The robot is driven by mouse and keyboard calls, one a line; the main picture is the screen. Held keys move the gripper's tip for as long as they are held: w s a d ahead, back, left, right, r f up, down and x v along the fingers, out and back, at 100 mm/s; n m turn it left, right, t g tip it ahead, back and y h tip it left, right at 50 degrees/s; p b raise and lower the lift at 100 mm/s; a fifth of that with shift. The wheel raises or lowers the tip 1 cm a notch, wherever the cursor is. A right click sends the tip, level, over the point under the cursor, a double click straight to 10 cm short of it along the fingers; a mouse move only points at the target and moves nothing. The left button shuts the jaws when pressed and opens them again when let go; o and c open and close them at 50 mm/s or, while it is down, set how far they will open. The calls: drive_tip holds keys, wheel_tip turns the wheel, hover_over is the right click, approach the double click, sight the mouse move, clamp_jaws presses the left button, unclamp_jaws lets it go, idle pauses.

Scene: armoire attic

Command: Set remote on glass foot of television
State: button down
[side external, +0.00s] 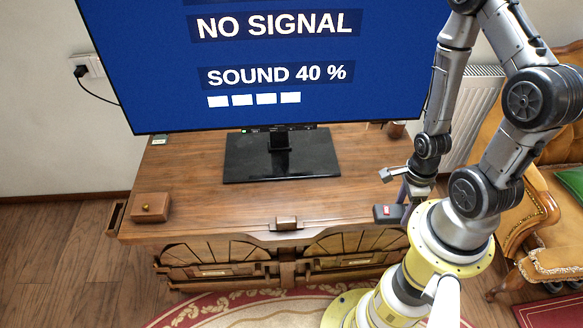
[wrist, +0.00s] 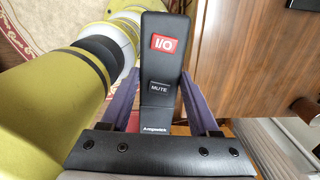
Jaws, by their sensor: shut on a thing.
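The remote (side external: 386,213) is dark with a red I/O button, at the right front edge of the wooden cabinet top. In the wrist view, the remote (wrist: 158,112) shows its red button and a MUTE button, with its far end pointing away from my gripper. My gripper (side external: 404,196) is shut on the remote; its two purple fingers flank it in the wrist view (wrist: 160,85). The black glass foot (side external: 250,166) of the television (side external: 270,50) lies on the middle of the cabinet, left of my gripper and apart from the remote. Nothing lies on the foot.
The cabinet top (side external: 200,195) is bare between the foot and its front edge. A small wooden box (side external: 151,207) sits at its left. The low television screen hangs over the back. A leather armchair (side external: 530,215) and a radiator (side external: 472,110) stand at right.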

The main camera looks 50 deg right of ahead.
drive_tip(key=shift+w+d+r, duration=0.1)
drive_tip(key=shift+w+d, duration=0.1)
drive_tip(key=shift+w, duration=0.15)
drive_tip(key=w+d+r, duration=0.1)
drive_tip(key=w+d, duration=0.1)
drive_tip(key=w, duration=0.9)
drive_tip(key=w+d+r, duration=0.1)
drive_tip(key=w, duration=1)
drive_tip(key=shift+n, duration=0.4)
drive_tip(key=w+f, duration=0.3)
drive_tip(key=w, duration=0.3)
drive_tip(key=w+f, duration=0.3)
drive_tip(key=w, duration=0.3)
drive_tip(key=w+a+f, duration=0.1)
drive_tip(key=w+f, duration=0.3)
drive_tip(key=w, duration=0.2)
drive_tip(key=shift+w+a+f, duration=0.1)
drive_tip(key=shift+w, duration=0.15)
drive_tip(key=shift+w+f, duration=0.2)
drive_tip(key=shift+f, duration=1.55)
drive_tip(key=shift+f, duration=0.1)
